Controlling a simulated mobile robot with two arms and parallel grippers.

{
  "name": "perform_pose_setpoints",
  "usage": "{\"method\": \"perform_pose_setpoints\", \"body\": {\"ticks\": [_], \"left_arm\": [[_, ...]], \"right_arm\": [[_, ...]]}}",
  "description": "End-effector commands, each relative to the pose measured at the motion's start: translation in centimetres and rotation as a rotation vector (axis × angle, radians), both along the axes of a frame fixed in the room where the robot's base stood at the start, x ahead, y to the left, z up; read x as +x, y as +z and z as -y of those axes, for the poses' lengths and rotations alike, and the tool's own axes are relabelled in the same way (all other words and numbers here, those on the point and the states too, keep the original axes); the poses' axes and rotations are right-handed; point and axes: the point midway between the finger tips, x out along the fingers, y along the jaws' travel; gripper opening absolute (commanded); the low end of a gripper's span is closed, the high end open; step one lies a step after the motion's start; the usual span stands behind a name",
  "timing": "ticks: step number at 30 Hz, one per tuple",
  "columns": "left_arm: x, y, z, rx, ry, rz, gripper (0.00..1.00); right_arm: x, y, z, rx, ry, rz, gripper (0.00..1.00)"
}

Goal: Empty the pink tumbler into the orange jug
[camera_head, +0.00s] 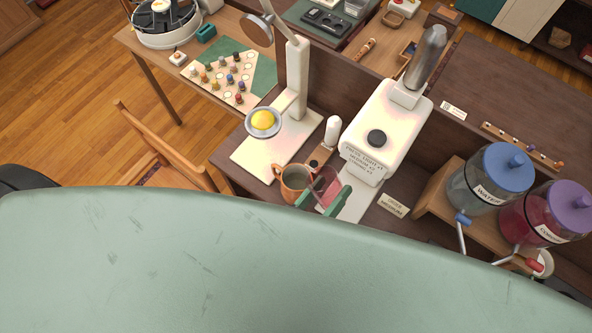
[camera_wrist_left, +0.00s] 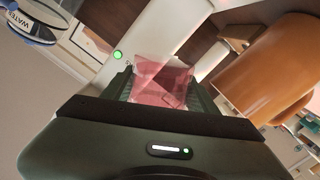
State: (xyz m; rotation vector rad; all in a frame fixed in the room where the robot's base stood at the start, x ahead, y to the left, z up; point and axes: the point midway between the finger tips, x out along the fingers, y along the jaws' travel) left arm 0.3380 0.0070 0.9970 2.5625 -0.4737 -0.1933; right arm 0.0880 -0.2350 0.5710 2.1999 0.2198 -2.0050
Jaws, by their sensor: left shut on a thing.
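The pink tumbler (camera_head: 326,182) is clear and pink and sits between the green fingers of my left gripper (camera_head: 335,199), which is shut on it. In the left wrist view the tumbler (camera_wrist_left: 160,82) shows between both fingers of the gripper (camera_wrist_left: 165,95). The orange jug (camera_head: 291,190) stands just left of the tumbler in the head view, with its open top showing. In the left wrist view the jug (camera_wrist_left: 268,72) is large at the right, close beside the gripper. I cannot tell the tumbler's exact tilt or contents. My right gripper is not in view.
A white dispenser machine (camera_head: 385,125) stands behind the tumbler. A lamp stand (camera_head: 299,80) with a yellow-topped dish (camera_head: 263,122) is behind the jug. A blue-lidded water container (camera_head: 487,182) and a purple-lidded container (camera_head: 545,215) stand at right. My own green body covers the foreground.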

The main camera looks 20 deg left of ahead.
Motion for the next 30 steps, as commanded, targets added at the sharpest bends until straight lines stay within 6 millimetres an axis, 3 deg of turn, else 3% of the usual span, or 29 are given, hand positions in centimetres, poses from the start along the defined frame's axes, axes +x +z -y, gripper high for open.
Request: {"method": "perform_pose_setpoints", "body": {"ticks": [9,17,25,30], "left_arm": [[-0.4,-4.8,1.3,0.172,0.003,0.065,0.04],[-0.8,-7.2,2.4,0.346,0.004,0.129,0.04],[-1.1,-7.3,3.2,0.502,0.005,0.185,0.04],[-1.1,-5.6,3.2,0.514,0.004,0.191,0.04]], "right_arm": [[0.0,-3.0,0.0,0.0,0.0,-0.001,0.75],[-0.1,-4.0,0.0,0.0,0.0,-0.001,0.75],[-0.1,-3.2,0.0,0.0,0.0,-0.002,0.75],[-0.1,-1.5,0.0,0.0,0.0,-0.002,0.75]]}}
